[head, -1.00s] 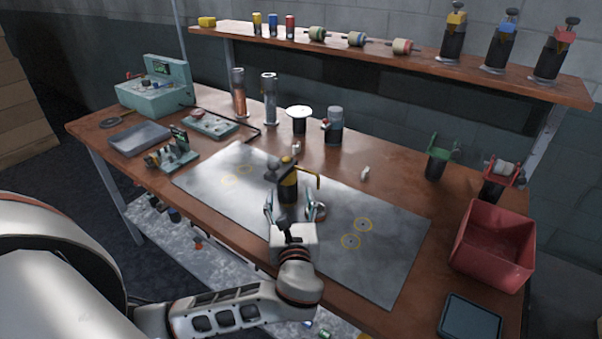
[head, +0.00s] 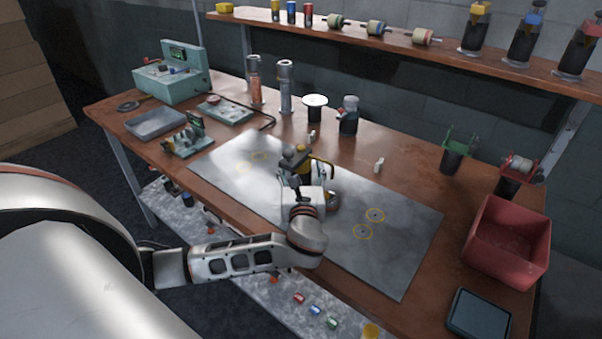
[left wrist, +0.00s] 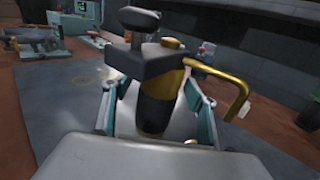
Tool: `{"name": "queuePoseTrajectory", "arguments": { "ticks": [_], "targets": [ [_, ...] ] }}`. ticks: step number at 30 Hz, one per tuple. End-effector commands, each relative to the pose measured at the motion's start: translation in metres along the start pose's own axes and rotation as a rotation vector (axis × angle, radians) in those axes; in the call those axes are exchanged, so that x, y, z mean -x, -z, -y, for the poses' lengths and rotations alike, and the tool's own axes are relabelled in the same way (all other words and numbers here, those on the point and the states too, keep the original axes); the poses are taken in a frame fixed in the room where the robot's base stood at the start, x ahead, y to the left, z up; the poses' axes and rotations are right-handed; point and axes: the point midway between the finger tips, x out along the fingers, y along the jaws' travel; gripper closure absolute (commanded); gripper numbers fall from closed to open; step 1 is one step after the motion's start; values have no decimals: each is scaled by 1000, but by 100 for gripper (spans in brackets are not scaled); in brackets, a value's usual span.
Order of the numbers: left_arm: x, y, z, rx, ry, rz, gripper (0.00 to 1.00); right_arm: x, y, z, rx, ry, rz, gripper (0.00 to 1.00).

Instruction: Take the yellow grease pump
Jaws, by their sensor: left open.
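The yellow grease pump (head: 303,163) stands upright on the grey mat (head: 398,261). It has a dark body, a black head and a yellow spout bent to the right. In the left wrist view the pump (left wrist: 154,112) stands between the two fingers of my left gripper (left wrist: 155,115), which are open on both sides of it. In the head view my left gripper (head: 308,196) is at the near side of the pump and hides its lower part. I cannot tell whether a finger touches it. My right gripper is not in view.
A red bin (head: 508,241) and a dark tablet (head: 479,313) are at the right end of the table. Tubes, a white-topped spool (head: 315,108) and a dark jar (head: 349,115) stand behind the mat. Other pumps stand on the shelf (head: 400,41).

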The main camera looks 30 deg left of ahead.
Motion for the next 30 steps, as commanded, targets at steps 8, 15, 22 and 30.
{"name": "queuePoseTrajectory", "arguments": {
  "ticks": [8,15,22,30],
  "targets": [
    [0,0,0,0,0,0,96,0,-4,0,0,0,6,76],
    [0,-2,0,1,0,2,96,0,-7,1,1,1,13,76],
    [0,-16,0,4,0,3,96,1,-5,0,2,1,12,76],
    [0,-72,0,9,1,6,96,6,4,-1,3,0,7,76]
  ]
}}
